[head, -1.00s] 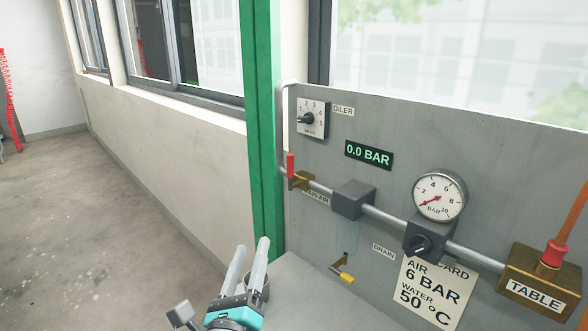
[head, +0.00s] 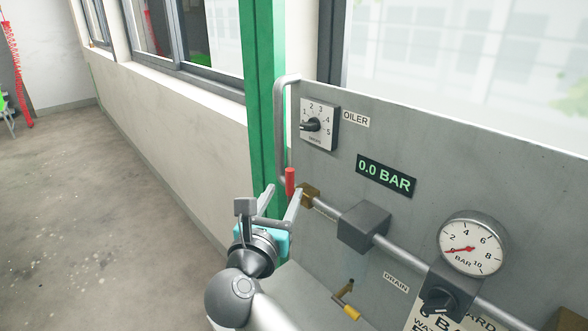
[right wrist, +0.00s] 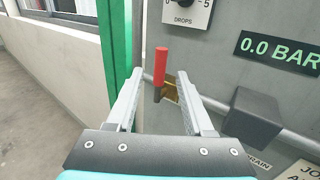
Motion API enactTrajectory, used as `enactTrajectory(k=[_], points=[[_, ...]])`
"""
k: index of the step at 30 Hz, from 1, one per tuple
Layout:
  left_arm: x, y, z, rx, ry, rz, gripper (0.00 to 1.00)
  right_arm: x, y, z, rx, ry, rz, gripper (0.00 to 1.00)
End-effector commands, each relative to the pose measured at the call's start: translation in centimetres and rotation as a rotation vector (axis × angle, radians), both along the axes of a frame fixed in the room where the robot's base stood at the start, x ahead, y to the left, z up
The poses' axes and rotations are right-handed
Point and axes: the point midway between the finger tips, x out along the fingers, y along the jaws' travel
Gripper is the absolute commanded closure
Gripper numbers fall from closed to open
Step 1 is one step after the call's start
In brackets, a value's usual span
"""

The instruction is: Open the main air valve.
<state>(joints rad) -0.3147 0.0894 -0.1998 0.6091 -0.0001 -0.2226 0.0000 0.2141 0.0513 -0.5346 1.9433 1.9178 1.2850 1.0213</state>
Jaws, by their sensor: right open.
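The main air valve has a red lever handle (head: 290,182) that stands upright at the left end of the pipe, on a brass body (head: 309,194). In the right wrist view the red handle (right wrist: 160,67) and the brass body (right wrist: 171,90) lie beyond my fingertips, with the handle between the two fingers in the picture. My right gripper (head: 281,196) is open and empty, with its fingers pointing at the valve. I cannot tell whether a finger touches the handle. The digital display (head: 385,175) reads 0.0 BAR. My left gripper is not in view.
The grey panel carries an oiler dial (head: 318,125), a grey block (head: 364,227) on the pipe, a round gauge (head: 472,245) reading near zero, a regulator knob (head: 438,299) and a yellow-tipped drain lever (head: 346,308). A green post (head: 263,100) stands just left of the panel.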

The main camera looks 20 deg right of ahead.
Motion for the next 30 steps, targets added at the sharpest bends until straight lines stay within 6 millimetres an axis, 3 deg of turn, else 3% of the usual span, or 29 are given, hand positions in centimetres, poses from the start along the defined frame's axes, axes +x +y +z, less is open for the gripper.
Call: enactTrajectory(k=[6,12,26,30], points=[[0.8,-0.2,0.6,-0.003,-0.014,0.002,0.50,3.8,-2.9,0.2,-0.006,-0.001,-0.003,0.48],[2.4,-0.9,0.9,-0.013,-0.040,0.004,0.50,6.1,-4.5,0.1,-0.003,0.000,-0.001,0.48],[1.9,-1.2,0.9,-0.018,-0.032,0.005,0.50,7.0,-5.1,0.0,0.000,0.000,0.000,0.48],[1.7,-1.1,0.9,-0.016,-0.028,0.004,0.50,6.9,-5.1,0.0,-0.001,0.001,0.000,0.64]])
